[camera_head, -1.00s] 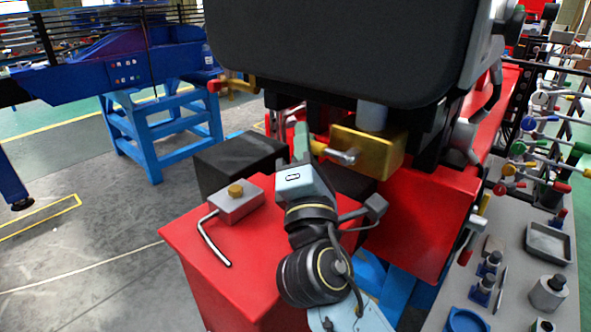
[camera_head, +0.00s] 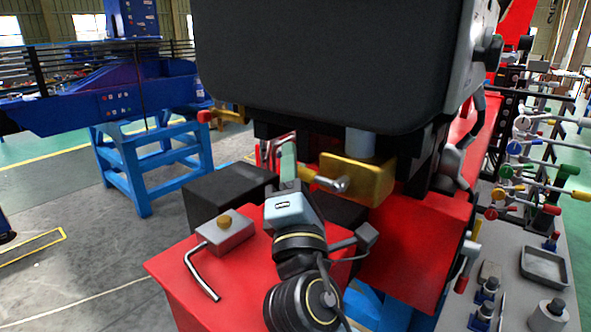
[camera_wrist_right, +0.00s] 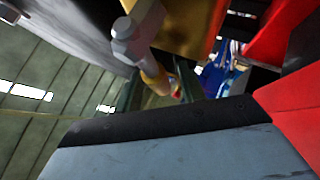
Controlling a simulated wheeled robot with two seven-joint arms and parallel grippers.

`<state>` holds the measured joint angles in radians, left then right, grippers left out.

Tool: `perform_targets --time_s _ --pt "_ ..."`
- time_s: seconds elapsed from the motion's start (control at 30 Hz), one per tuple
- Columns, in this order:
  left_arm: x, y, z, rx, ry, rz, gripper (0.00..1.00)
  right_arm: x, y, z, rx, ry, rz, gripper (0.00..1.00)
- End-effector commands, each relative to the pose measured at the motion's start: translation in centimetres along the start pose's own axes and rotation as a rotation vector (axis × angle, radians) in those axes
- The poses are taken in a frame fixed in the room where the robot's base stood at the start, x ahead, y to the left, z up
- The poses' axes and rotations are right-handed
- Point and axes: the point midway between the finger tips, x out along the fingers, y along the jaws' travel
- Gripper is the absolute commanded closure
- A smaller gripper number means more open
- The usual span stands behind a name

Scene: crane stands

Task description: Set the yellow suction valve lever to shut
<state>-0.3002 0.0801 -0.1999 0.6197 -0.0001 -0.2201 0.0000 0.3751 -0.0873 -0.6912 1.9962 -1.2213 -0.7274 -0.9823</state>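The yellow valve lever (camera_head: 308,175) sticks out to the left from a silver bolt on a brass valve block (camera_head: 362,178), under the big black box. It also shows in the right wrist view (camera_wrist_right: 153,72), with its bolt at the upper left and its tip pointing inward between my fingers. My right gripper (camera_head: 288,160) stands upright at the lever's left end. In the wrist view its dark green fingers stand apart on either side of the lever tip, so it looks open; contact cannot be told. My left gripper is out of view.
A large black box (camera_head: 325,65) hangs just above the lever. A red cabinet (camera_head: 185,270) below carries a grey block with a bent rod (camera_head: 225,235). A red-tipped yellow lever (camera_head: 228,116) is farther left. A grey bench (camera_head: 510,285) with small parts stands right.

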Motion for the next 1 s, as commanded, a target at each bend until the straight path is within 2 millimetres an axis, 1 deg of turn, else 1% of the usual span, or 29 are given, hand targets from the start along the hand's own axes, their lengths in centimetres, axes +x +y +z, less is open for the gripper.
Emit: perform_targets --time_s 0.17,0.27,0.37,0.6,0.7,0.83,1.0 --pt "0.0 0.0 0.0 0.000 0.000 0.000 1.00 -0.1 0.0 0.0 -0.001 0.000 0.000 0.60" --pt "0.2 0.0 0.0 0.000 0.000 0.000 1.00 -0.9 -0.1 -0.1 -0.001 0.002 -0.001 0.60" --pt "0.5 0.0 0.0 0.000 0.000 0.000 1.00 -2.6 -0.2 -0.1 0.001 0.003 -0.002 0.60" --pt "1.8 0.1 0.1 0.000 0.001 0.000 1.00 -8.1 -0.3 -0.1 0.001 0.003 -0.003 0.60" --pt "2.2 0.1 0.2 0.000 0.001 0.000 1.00 -10.1 -0.3 -0.1 0.000 0.002 -0.003 0.60" --pt "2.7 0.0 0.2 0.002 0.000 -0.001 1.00 -12.1 -0.2 -0.1 0.000 0.001 -0.003 0.60" --pt "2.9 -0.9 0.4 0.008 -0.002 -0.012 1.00 -13.3 -0.1 0.0 -0.001 0.000 -0.001 0.60"
